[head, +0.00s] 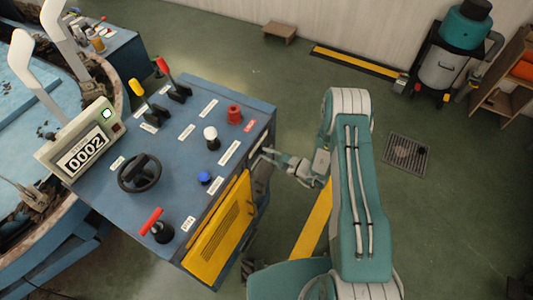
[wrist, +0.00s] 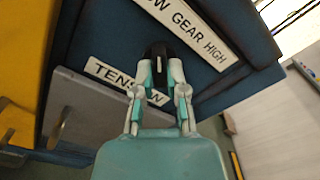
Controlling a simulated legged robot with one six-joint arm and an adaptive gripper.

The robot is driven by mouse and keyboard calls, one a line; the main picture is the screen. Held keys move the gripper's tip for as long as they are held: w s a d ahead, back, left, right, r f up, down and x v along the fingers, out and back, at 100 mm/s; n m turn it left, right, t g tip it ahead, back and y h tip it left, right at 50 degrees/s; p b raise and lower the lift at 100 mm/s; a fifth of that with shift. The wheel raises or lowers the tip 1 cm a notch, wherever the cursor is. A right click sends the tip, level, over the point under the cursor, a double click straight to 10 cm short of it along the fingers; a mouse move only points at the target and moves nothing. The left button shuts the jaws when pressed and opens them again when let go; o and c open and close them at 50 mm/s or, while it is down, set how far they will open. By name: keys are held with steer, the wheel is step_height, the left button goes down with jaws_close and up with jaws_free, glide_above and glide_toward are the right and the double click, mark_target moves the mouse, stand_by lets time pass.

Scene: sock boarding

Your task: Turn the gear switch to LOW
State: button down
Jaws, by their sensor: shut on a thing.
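The gear switch (wrist: 158,50) is a small black knob with a pale mark, in the wrist view below the middle of a white label (wrist: 190,25). The label reads GEAR and HIGH, with LOW cut off at the picture's top edge. My gripper (wrist: 160,80) has its two fingers closed on either side of the knob. In the head view my gripper (head: 270,155) reaches the right side face of the blue console (head: 215,105). The switch is hidden there. The fingers cover part of the knob, so its exact setting is unclear.
A TENSION label (wrist: 105,72), partly covered by my fingers, sits under the switch. A yellow vented panel (head: 222,235) is on the console's side. The console top carries a black handwheel (head: 140,173), levers and buttons. Green floor is open right of my arm, around a drain grate (head: 407,153).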

steer(key=shift+s+f+n, duration=0.1)
steer(key=shift+f+n, duration=0.05)
steer(key=shift+n, duration=0.25)
steer(key=c, duration=0.7)
jaws_free()
steer(key=v, duration=1.2)
